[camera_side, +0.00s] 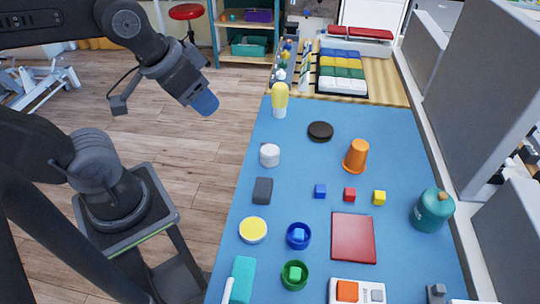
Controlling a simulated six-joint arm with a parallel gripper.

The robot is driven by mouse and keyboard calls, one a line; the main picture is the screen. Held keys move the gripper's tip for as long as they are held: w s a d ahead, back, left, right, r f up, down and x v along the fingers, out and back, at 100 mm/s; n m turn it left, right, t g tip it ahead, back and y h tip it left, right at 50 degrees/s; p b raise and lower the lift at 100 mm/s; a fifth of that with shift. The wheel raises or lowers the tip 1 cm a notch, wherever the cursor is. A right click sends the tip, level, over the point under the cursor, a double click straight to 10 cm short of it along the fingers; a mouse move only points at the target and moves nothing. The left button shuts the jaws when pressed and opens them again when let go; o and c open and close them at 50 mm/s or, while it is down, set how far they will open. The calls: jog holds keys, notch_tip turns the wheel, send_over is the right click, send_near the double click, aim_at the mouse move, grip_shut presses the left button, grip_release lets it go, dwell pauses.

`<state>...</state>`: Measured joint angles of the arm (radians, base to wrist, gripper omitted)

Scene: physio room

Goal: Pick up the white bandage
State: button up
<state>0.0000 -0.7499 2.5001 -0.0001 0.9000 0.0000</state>
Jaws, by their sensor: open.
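The white bandage (269,155) is a short white roll standing on the blue table mat (300,160), near its left edge. Nothing covers it, and the space right around it is clear. My gripper (205,103) is up and to the left of the bandage in the picture, raised over the wooden floor side and apart from everything. Its blue fingertips point down and to the right. It is open and empty.
A dark grey block (262,190) lies just below the bandage. A yellow-topped bottle (280,97) and a black disc (320,131) are beyond it. An orange cup (356,156), small blocks, a red pad (353,238) and a green kettle-like jar (432,210) are further right.

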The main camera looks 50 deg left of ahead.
jog(key=o, duration=0.7)
jog(key=shift+o, duration=0.2)
jog(key=n+g, duration=0.6)
jog(key=n, duration=1.2)
send_over(270, 150)
notch_tip(270, 150, down, 16)
jog(key=shift+n, duration=0.3)
notch_tip(270, 150, down, 14)
jog(key=shift+r, duration=0.25)
